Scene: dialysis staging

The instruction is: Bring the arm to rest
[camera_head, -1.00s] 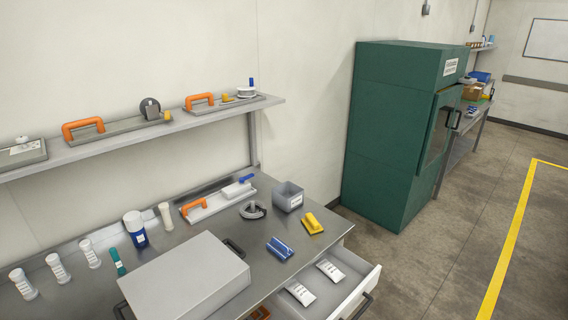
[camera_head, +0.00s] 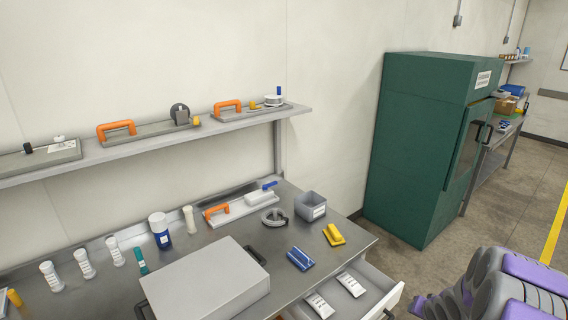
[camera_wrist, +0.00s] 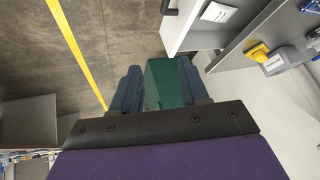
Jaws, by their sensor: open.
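My arm (camera_head: 500,286), with purple and grey covers, shows at the lower right of the head view. In the wrist view my gripper (camera_wrist: 160,88) is open. Its two blue-grey fingers stand apart with nothing held between them. Behind the gap the green cabinet (camera_wrist: 164,82) shows farther off. The fingertips are not visible in the head view.
A steel bench (camera_head: 355,246) carries a grey case (camera_head: 208,282), bottles, a grey bin (camera_head: 310,206) and blue and yellow items. Its open drawer (camera_head: 380,289) holds two white packets. The green cabinet (camera_head: 420,150) stands right of the bench. Floor (camera_head: 515,205) beyond the arm is clear.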

